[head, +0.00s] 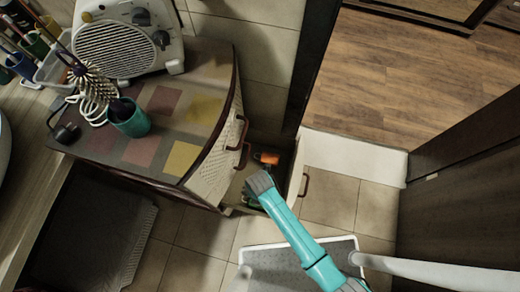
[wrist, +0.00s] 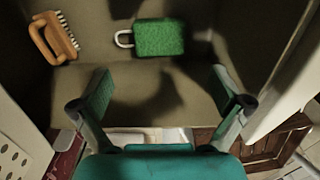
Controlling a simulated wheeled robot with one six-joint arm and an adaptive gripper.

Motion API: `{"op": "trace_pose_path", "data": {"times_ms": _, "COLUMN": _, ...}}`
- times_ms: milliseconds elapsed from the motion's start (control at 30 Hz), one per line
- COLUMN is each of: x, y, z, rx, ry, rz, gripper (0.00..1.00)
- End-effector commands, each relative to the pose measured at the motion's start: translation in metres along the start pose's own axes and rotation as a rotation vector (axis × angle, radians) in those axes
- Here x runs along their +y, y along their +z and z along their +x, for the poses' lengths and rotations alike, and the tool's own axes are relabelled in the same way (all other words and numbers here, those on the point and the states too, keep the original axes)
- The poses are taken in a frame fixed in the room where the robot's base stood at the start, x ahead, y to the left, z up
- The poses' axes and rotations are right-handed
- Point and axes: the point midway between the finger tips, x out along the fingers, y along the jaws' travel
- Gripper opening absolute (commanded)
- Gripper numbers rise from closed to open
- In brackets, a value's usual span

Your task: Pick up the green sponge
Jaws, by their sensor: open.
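The green sponge (wrist: 160,37) lies in the open drawer (head: 297,178), near the top middle of the wrist view. A pale loop sticks out from its left side. My gripper (wrist: 164,88) is open and empty, its two fingers spread wide. The sponge lies beyond the fingertips, between their lines, and is apart from them. In the head view my arm reaches down over the drawer and hides much of its inside; I cannot clearly make out the sponge there.
A brush (wrist: 55,38) with an orange-brown handle lies left of the sponge. Beside the open drawer stands a cabinet (head: 215,172) with a heater (head: 115,48), a teal cup (head: 130,120) and a hairbrush on top. A grey-topped white piece (head: 295,262) stands below.

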Motion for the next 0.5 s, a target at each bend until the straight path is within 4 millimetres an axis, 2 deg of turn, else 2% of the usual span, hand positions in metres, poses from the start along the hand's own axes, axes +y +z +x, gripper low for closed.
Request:
{"op": "trace_pose_path", "data": {"times_ms": 300, "x": 0.001, "y": -0.001, "z": 0.04, "rx": 0.008, "ry": -0.01, "rz": -0.016, "gripper": 1.0}}
{"op": "trace_pose_path", "data": {"times_ms": 500, "x": 0.0, "y": -0.001, "z": 0.056, "rx": 0.006, "ry": -0.008, "rz": -0.015, "gripper": 1.0}}
